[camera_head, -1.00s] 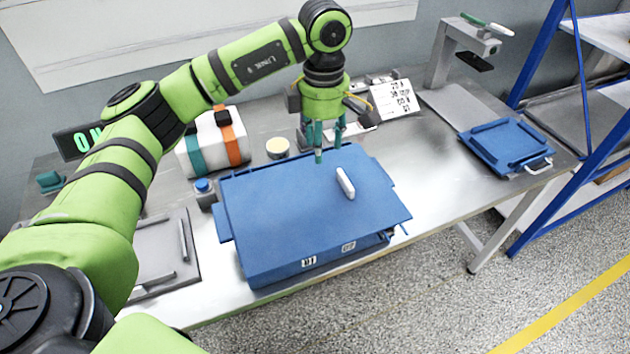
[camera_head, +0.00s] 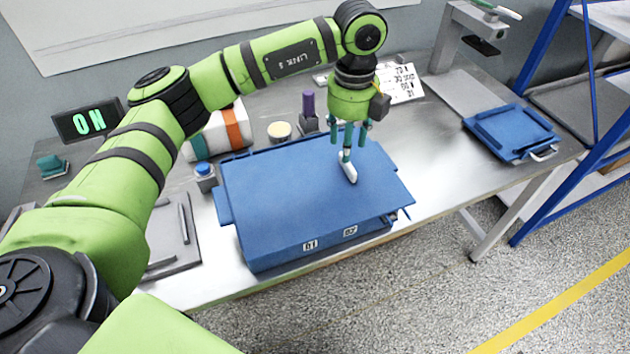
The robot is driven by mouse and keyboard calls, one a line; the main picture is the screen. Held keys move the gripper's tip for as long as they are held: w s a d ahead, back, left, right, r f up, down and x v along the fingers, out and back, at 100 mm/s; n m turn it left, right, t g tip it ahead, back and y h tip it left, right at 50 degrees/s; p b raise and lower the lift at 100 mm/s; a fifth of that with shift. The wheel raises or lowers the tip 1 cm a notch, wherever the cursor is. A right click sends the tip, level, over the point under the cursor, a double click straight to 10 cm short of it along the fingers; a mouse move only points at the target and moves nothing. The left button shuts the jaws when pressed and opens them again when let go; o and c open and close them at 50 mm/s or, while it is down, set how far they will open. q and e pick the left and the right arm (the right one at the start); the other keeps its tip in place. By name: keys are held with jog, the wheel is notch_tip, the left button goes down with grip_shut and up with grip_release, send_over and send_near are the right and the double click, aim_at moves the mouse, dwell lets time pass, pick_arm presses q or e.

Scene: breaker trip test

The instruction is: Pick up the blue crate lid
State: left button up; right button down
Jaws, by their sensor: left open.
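The blue crate lid (camera_head: 285,190) lies on the blue crate (camera_head: 285,256) on the metal table. A white bar handle (camera_head: 348,172) stands out from the lid's top, right of its middle. My left gripper (camera_head: 346,152) is open, fingers pointing down, over the far end of the handle. A finger overlaps the handle in the view; I cannot tell whether they touch. My right gripper is not in view.
A blue tray (camera_head: 512,133) sits at the table's right. A white case with an orange band (camera_head: 236,128), a cream-topped round pot (camera_head: 280,131), a purple-topped item (camera_head: 308,106) and a blue button box (camera_head: 204,174) stand around the crate. A grey plate (camera_head: 170,240) lies left.

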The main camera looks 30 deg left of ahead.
aim_at(314, 180)
pick_arm(q)
notch_tip(314, 180, down, 6)
jog(key=p, duration=0.2)
jog(key=shift+w+p, duration=0.15)
jog(key=shift+p, duration=0.2)
jog(key=shift+f, duration=0.3)
jog(key=shift+r, duration=0.1)
grip_shut()
